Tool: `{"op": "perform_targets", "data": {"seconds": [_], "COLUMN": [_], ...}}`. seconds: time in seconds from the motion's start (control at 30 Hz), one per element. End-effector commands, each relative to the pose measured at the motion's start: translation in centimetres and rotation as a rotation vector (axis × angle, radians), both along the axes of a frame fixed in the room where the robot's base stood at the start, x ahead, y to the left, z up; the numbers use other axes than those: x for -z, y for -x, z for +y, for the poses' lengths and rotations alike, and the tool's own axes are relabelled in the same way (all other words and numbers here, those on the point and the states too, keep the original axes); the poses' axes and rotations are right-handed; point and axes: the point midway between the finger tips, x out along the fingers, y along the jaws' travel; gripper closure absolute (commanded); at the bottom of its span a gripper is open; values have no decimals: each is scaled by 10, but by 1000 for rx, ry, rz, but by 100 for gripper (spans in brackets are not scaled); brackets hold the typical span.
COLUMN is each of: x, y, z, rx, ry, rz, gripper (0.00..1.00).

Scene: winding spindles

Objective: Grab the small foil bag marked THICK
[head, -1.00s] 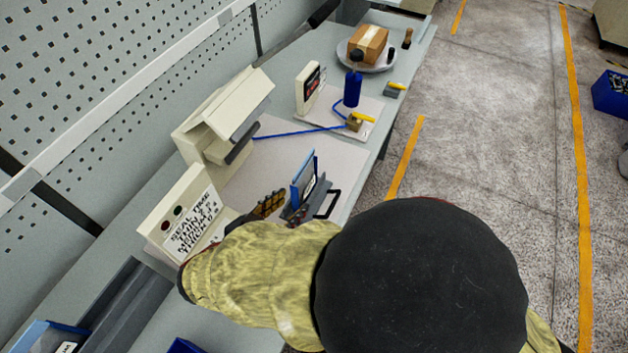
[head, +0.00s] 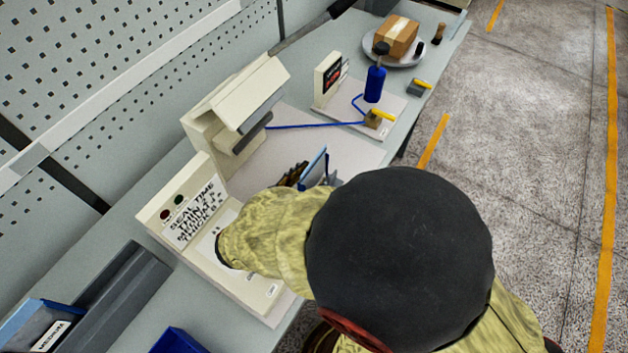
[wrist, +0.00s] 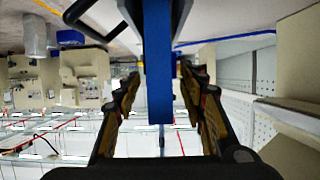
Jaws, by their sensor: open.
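No readable THICK mark shows on a bag. A thin blue-edged upright piece (head: 315,168) stands on the bench mat, and I cannot tell if it is the foil bag. My gripper (wrist: 159,84) is open, with its fingers on either side of this blue piece (wrist: 158,50) in the wrist view, apart from it. In the head view one dark-gold finger shows left of the piece; my sleeve and dark round arm joint hide the rest. A piece labelled MEDIUM (head: 52,335) lies in a grey trough at lower left.
A seal-time panel (head: 185,210) listing THIN, MEDIUM and THICK stands near my arm. A cream sealer (head: 235,105) is behind it. A blue bottle (head: 375,84), a small display (head: 329,78) and a boxed plate (head: 405,59) stand farther back. A blue bin (head: 177,341) is at front.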

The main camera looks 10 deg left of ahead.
Motion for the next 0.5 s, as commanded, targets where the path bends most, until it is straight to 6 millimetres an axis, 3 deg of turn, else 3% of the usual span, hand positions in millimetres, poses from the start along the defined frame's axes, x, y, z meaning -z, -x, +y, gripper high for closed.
{"op": "perform_targets", "data": {"seconds": [0.13, 0.37, 0.5], "x": [6, 6, 6], "y": [-11, -13, -13], "z": [-5, -5, -5], "rx": [2, 0, 0], "ry": [1, 0, 0], "rz": [0, 0, 0], "gripper": [59, 59, 66]}}
